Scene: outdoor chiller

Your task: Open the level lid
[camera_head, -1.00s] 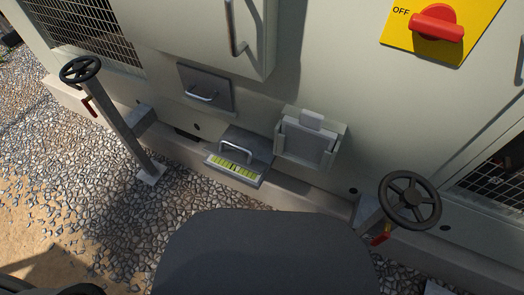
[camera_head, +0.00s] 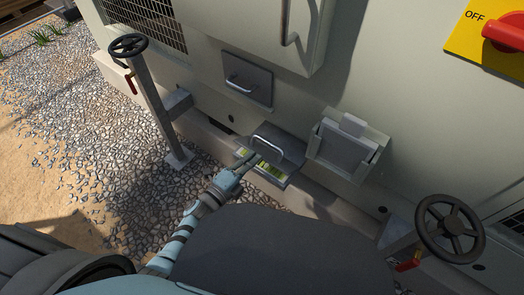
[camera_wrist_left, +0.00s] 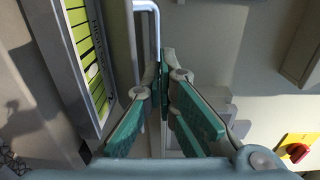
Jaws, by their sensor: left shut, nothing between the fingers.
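The grey level lid (camera_head: 291,144) sits low on the chiller wall, with a silver bar handle (camera_head: 267,141) on it. A yellow-green scale strip (camera_head: 270,172) shows along its lower edge. My left gripper (camera_head: 252,159) is shut and empty, beside the scale strip and near the handle's lower left. In the left wrist view the closed fingertips (camera_wrist_left: 165,68) are close beside the handle (camera_wrist_left: 147,8); I cannot tell whether they touch it. The scale strip (camera_wrist_left: 88,45) is at the upper left there. My right gripper is not in view.
A second grey panel with a handle (camera_head: 247,80) is above. A grey box-like holder (camera_head: 344,147) is to the right. Black handwheels stand at the left (camera_head: 127,45) and right (camera_head: 450,228). Gravel (camera_head: 85,125) lies open at the left.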

